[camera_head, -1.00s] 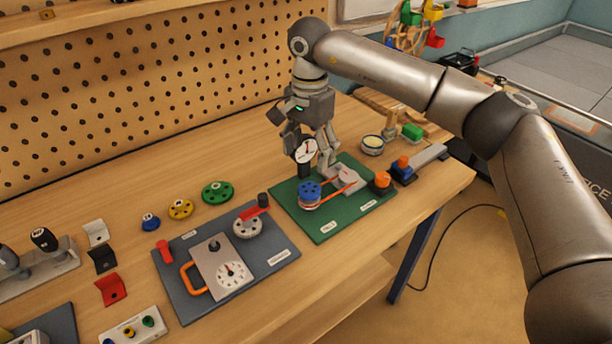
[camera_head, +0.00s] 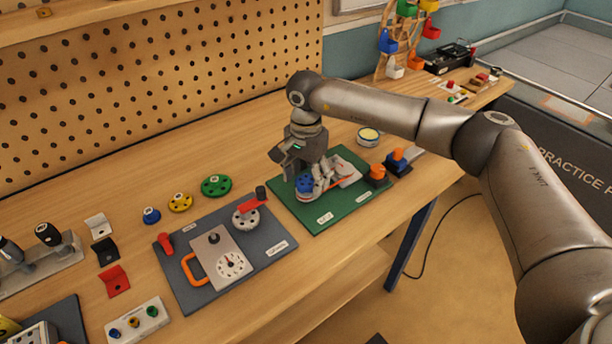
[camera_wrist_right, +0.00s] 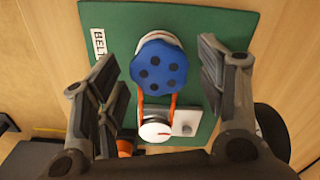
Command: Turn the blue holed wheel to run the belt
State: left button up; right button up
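The blue holed wheel (camera_head: 304,183) sits near the left end of the green board (camera_head: 326,219). It also shows in the right wrist view (camera_wrist_right: 160,66), seen from above. My right gripper (camera_head: 314,184) is low over the wheel. In the right wrist view its fingers stand open on either side of the wheel, with a visible gap on both sides. My left gripper is not in view.
A grey board (camera_head: 190,296) with a dial and red-handled crank lies to the left. An orange knob (camera_head: 376,173) and a blue-based block (camera_head: 397,163) stand right of the belt. A round tin (camera_head: 368,137) is behind. Green (camera_head: 216,185) and yellow (camera_head: 180,202) wheels lie left.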

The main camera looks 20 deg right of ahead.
jog(key=c, duration=0.5)
jog(key=shift+c, duration=1.4)
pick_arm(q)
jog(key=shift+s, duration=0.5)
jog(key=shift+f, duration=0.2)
